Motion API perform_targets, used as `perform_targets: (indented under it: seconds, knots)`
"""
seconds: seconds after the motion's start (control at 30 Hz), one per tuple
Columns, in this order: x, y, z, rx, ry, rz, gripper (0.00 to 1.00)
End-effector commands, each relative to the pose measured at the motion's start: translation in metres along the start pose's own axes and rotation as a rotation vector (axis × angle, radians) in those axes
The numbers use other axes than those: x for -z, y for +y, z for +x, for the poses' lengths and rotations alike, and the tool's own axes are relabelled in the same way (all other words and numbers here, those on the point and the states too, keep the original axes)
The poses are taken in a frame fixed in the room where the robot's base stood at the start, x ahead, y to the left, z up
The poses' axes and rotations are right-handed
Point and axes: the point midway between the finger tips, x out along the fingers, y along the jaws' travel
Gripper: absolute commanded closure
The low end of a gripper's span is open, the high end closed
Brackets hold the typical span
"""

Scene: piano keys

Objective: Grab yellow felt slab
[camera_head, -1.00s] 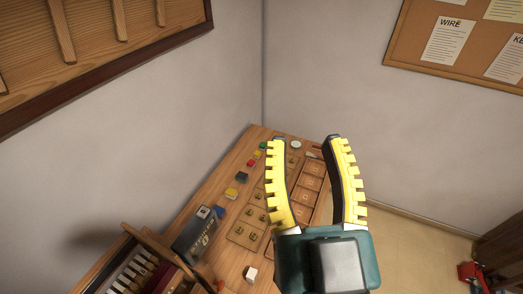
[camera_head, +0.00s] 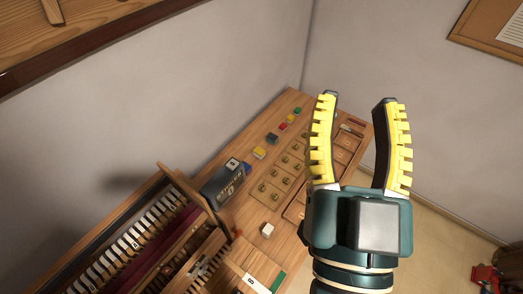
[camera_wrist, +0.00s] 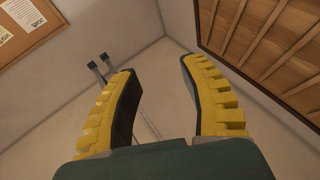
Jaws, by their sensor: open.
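A smaller yellow piece (camera_head: 290,118) lies farther back among other coloured pieces. I cannot tell from their size which one is the felt slab. My gripper (camera_head: 357,98) is open and empty, with yellow ridged fingers pointing up in the picture. It appears right of both pieces, raised and apart from them, and hides part of the bench. The wrist view shows the spread fingers (camera_wrist: 157,68) against bare walls, with no yellow piece in sight.
The bench (camera_head: 245,212) holds a dark box (camera_head: 224,183), a white cube (camera_head: 267,230), a compartment tray (camera_head: 341,157) and red and green pieces. A piano key mechanism (camera_head: 140,245) fills the lower left.

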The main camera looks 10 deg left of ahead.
Motion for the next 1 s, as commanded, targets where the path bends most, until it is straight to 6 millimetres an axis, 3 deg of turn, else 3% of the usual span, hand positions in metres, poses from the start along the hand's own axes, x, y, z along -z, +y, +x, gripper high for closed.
perform_targets:
  seconds: [0.43, 0.6, 1.0]
  knots:
    - [0.0, 0.0, 0.0, 0.0, 0.0, 0.0, 0.56]
    - [0.0, 0.0, 0.0, 0.0, 0.0, 0.0, 0.2]
    - [0.0, 0.0, 0.0, 0.0, 0.0, 0.0, 0.2]
